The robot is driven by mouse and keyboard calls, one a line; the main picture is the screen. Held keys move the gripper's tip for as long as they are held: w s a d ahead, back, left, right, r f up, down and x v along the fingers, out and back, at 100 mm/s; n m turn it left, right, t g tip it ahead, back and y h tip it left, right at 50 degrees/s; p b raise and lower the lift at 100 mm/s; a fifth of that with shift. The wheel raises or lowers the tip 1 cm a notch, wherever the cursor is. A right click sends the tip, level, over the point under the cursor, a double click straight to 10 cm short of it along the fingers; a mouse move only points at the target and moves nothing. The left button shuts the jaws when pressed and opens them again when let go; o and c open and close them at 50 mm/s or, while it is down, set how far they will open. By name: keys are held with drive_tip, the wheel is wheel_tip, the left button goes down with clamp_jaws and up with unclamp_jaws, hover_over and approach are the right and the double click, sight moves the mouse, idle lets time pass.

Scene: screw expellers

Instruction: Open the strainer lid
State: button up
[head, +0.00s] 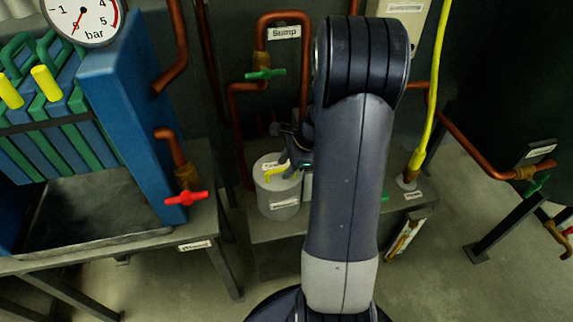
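A light grey cylindrical pot (278,205), which looks like the strainer, stands on a low grey bench in the middle of the head view. Its round lid (266,163) is on top, with a yellow handle (274,173) and a small label. The lid looks shut. My gripper (289,160) is just above the right side of the lid, close to the upper end of the yellow handle. My arm hides part of the gripper and the right side of the bench. I cannot tell whether the fingers touch the handle or how far apart they are.
A blue filter press (128,110) with a gauge (83,15) and red valve (186,198) stands left. Behind the pot are copper pipes and a green valve (265,74) under a "Sump" label. A yellow hose (431,100) runs down on the right.

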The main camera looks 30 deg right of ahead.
clamp_jaws()
idle(0.3)
drive_tip(key=shift+r, duration=0.1)
